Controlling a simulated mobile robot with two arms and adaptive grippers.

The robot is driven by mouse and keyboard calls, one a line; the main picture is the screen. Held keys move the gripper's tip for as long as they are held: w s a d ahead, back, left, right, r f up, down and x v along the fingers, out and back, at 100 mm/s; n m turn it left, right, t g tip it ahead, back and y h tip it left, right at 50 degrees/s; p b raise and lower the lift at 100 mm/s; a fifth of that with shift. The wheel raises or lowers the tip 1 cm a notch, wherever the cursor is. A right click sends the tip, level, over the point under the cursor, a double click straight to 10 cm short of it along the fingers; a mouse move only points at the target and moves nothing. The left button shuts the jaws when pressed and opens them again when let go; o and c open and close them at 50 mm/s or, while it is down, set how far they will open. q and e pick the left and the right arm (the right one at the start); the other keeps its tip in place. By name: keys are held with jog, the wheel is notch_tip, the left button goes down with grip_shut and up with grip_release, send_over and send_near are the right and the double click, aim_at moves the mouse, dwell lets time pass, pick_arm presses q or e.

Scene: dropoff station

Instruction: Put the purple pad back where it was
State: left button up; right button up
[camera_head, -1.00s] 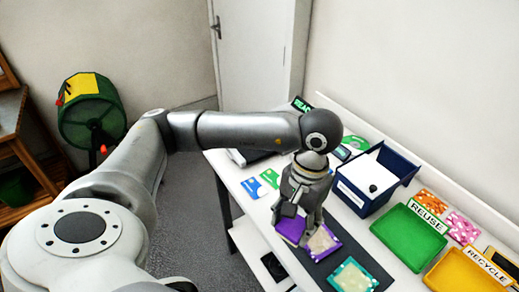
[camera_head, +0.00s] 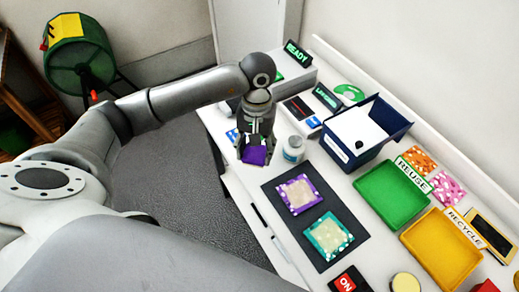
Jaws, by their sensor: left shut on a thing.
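My left gripper (camera_head: 256,145) is shut on the purple pad (camera_head: 255,156), a flat, plain purple piece. The gripper hides part of the pad. I cannot tell whether the pad touches the table. My right gripper is not in view.
A dark mat (camera_head: 282,224) bears a purple-bordered tile (camera_head: 299,194) and a teal-bordered tile (camera_head: 328,236). A blue bin (camera_head: 384,150), green tray (camera_head: 390,196) and yellow tray (camera_head: 441,250) stand to the right. Devices stand behind the gripper.

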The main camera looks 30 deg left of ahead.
aim_at(259, 149)
pick_arm(q)
jog(key=w+f, duration=0.1)
jog(key=f, duration=0.1)
jog(key=w+f+p, duration=0.1)
jog(key=shift+w+a+f, duration=0.2)
jog(key=shift+w+a, duration=0.05)
jog(key=shift+w, duration=0.1)
jog(key=shift+w+a+f, duration=0.1)
jog(key=shift+w+f, duration=0.2)
jog(key=shift+f, duration=0.1)
jog(key=shift+w+f+p, duration=0.1)
jog(key=shift+f+p, duration=0.2)
jog(key=shift+p, duration=0.05)
notch_tip(259, 149, down, 2)
jog(key=shift+p, duration=0.75)
jog(key=shift+f, duration=0.35)
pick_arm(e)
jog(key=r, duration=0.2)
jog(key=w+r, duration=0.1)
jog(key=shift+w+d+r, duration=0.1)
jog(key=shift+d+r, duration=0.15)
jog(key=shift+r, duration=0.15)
pick_arm(q)
jog(key=shift+f, duration=0.1)
